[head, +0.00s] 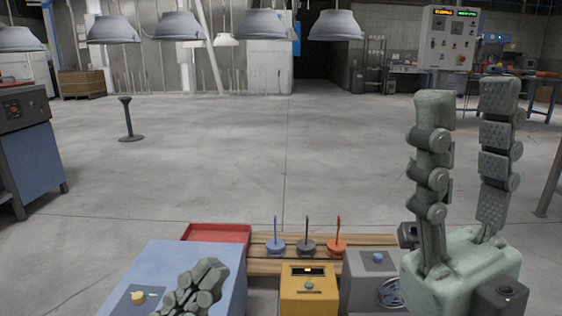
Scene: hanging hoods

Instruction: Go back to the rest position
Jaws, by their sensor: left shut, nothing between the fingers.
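My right gripper (468,92) stands large at the right of the head view, its two jointed fingers pointing up and well apart, with nothing between them. My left gripper (205,283) is low at the bottom, left of centre, in front of the blue cabinet. Its fingers are folded together and hold nothing. Its wrist is cut off by the bottom edge. The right gripper's body hides part of what stands behind it at the lower right.
Several grey hoods (262,25) hang across the top. Below are a blue cabinet (220,262), a red tray (216,233), a yellow box (308,290), a grey box with a fan (367,265), and a wooden board (375,240) bearing three upright-stemmed pieces. The floor beyond is mostly clear.

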